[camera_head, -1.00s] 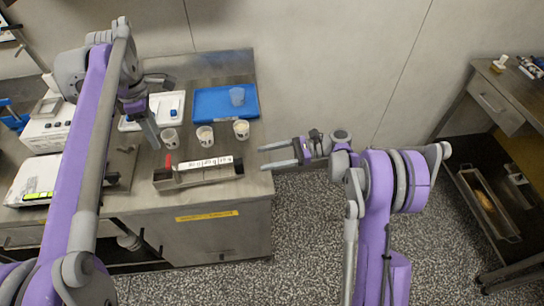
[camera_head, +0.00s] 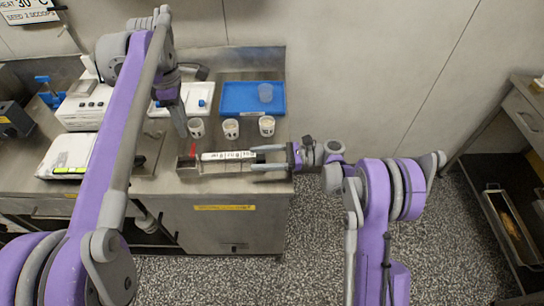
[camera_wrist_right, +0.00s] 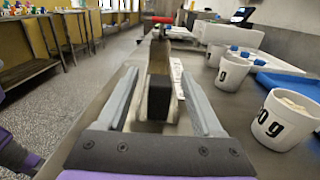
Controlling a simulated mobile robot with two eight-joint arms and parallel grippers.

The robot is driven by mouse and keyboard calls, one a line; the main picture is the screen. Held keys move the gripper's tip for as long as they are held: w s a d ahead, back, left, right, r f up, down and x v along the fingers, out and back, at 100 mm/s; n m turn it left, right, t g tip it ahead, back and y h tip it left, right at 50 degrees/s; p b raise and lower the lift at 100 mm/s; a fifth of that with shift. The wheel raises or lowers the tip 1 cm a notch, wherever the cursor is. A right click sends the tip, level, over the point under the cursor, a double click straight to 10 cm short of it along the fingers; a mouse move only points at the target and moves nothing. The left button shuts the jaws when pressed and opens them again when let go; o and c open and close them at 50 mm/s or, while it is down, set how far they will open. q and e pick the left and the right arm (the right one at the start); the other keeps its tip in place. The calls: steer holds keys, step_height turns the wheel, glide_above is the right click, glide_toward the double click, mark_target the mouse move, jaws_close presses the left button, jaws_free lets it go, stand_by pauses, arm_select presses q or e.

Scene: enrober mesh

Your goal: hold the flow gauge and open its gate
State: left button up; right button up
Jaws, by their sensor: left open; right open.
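The flow gauge (camera_head: 215,168) is a long, low metal piece on the bench, with a white printed label along it and a small red part (camera_head: 193,151) standing up near its left end. My right gripper (camera_head: 254,160) is open at the gauge's right end. In the right wrist view, the gauge's dark end block (camera_wrist_right: 159,97) lies between the open fingers (camera_wrist_right: 158,85), with gaps visible beside it. My left gripper (camera_head: 181,122) points down above the bench, behind the gauge and left of the cups. It is open, though its fingers overlap in this view.
Several white cups (camera_head: 231,129) stand behind the gauge. White devices (camera_head: 64,156) stand at the left. The bench's right edge lies beneath my right gripper.

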steer(key=shift+a, duration=0.2)
jaws_close()
stand_by(0.3)
stand_by(1.0)
